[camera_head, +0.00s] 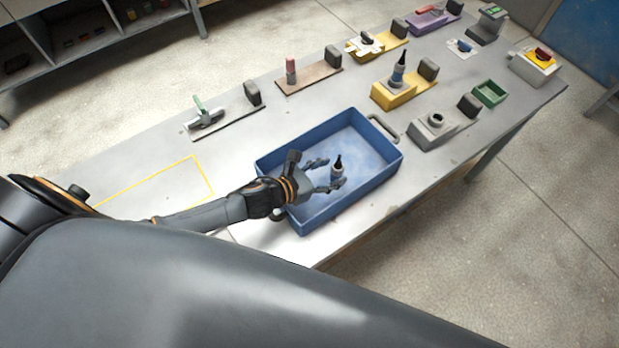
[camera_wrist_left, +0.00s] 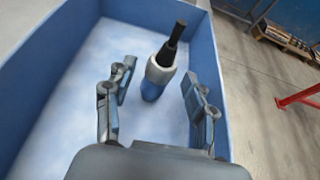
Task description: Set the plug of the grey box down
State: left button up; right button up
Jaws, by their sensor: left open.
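The plug (camera_head: 337,173), with a blue lower part, a pale collar and a black pointed tip, stands in the blue tray (camera_head: 285,150). In the left wrist view the plug (camera_wrist_left: 158,72) looks roughly upright on the tray floor. My left gripper (camera_head: 331,177) reaches into the tray, fingers open on either side of the plug. In the left wrist view the gripper (camera_wrist_left: 157,82) shows gaps between both fingers and the plug. The grey box (camera_head: 445,128) on the table right of the tray has a round opening with no plug in it. My right gripper is not in view.
A yellow box (camera_head: 393,96) with a similar plug stands behind the tray. A small green tray (camera_head: 489,93) is near the table's right edge. Several other fixtures line the back. A yellow outline (camera_head: 196,160) marks bare table on the left. The tray walls surround my left gripper.

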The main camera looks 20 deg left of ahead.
pick_arm(q)
jog(key=b+v, duration=0.1)
jog(key=v, duration=0.8)
